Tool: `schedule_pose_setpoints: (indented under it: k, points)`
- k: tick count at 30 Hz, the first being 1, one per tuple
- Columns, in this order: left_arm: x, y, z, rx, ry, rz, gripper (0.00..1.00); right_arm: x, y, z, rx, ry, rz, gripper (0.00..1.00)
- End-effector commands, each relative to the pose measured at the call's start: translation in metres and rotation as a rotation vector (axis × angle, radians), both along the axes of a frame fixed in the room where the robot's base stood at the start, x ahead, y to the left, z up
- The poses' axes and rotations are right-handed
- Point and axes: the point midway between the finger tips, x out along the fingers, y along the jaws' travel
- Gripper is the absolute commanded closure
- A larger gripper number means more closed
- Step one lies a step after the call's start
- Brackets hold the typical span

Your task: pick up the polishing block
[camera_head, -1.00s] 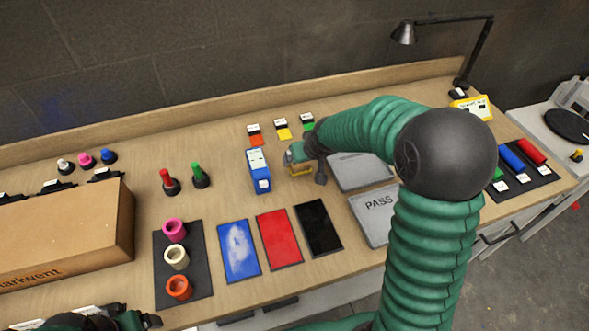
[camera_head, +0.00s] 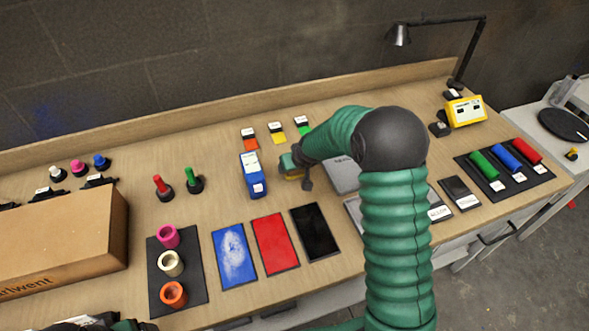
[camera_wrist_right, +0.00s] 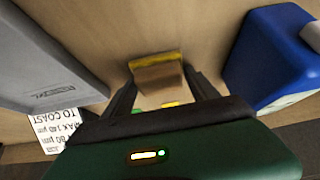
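The polishing block is a small tan block with a yellow edge. It shows in the wrist view (camera_wrist_right: 158,76) and, mostly covered by my gripper, in the head view (camera_head: 293,177). It sits on the bench just right of a blue container (camera_head: 252,177). My right gripper (camera_wrist_right: 160,78) is open, its two fingers spread on either side of the block near their tips. I cannot tell whether they touch it. My left gripper (camera_head: 125,325) shows only in part at the bottom left edge of the head view, and its fingers are unclear.
The blue container also stands close by in the wrist view (camera_wrist_right: 270,60). A grey plate (camera_wrist_right: 45,60) lies on the other side. Blue, red and black panels (camera_head: 275,243) lie in front. Several coloured cards (camera_head: 276,134) lie behind. A cardboard box (camera_head: 60,245) stands at left.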

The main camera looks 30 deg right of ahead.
Motion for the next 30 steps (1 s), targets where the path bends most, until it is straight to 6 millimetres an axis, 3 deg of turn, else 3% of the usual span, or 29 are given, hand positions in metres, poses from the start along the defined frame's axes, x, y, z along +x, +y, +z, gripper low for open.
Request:
schedule_pose_setpoints:
  k: [1,10,20,29,30]
  points:
    - [0.0,0.0,0.0,0.0,0.0,0.0,0.15,0.0,0.0,0.0,0.0,0.0,0.0,0.4]
    - [0.0,0.0,0.0,0.0,0.0,0.0,0.15,0.0,0.0,0.0,0.0,0.0,0.0,0.77]
    - [0.0,0.0,0.006,0.0,0.0,0.0,0.15,0.0,0.0,0.007,0.0,0.0,0.0,0.78]
    - [0.0,0.0,0.043,0.0,0.0,0.0,0.15,0.0,0.0,0.046,-0.001,-0.001,0.001,0.78]
    - [0.0,0.0,0.031,0.0,-0.001,0.0,0.15,-0.008,0.007,0.037,-0.002,0.001,0.003,0.78]
